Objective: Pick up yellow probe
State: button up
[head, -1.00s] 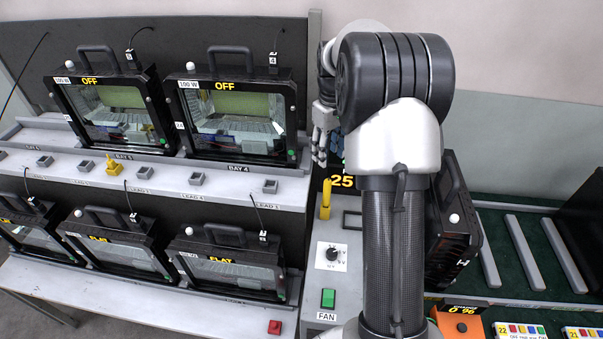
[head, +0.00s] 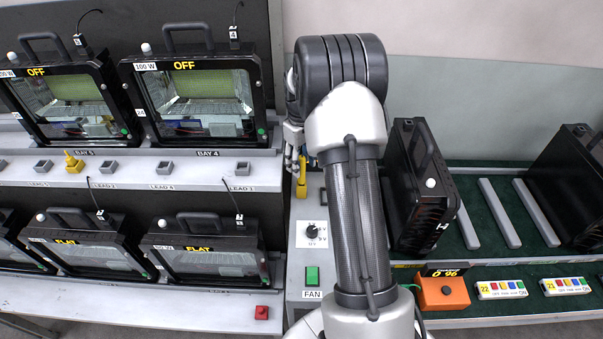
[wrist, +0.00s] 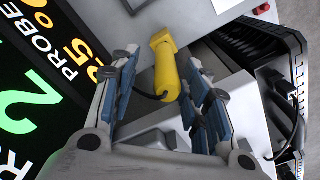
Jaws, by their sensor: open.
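The yellow probe (head: 301,182) stands on the grey bench top, just right of the shelves in the head view. In the wrist view the yellow probe (wrist: 165,70) lies between the two blue-padded fingers, with a dark cable curving from its side. My gripper (wrist: 161,82) is open around it, with gaps visible on both sides. In the head view my gripper (head: 294,152) is at the probe's upper end, and my arm hides part of it.
A grey bench panel with a dial (head: 311,232) and a green FAN switch (head: 312,276) lies in front of the probe. A black floodlight housing (head: 420,190) stands to the right of my arm. In the wrist view a lit PROBE display (wrist: 45,75) is close on the left.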

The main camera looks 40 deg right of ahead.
aim_at(302, 177)
jog(key=f, duration=0.1)
jog(key=f+b, duration=0.1)
jog(key=f, duration=0.2)
jog(key=shift+s+a, duration=0.25)
jog(key=shift+s, duration=0.15)
jog(key=shift+f+b, duration=0.3)
jog(key=shift+f, duration=0.15)
jog(key=shift+r, duration=0.1)
jog(key=shift+c, duration=0.3)
grip_shut()
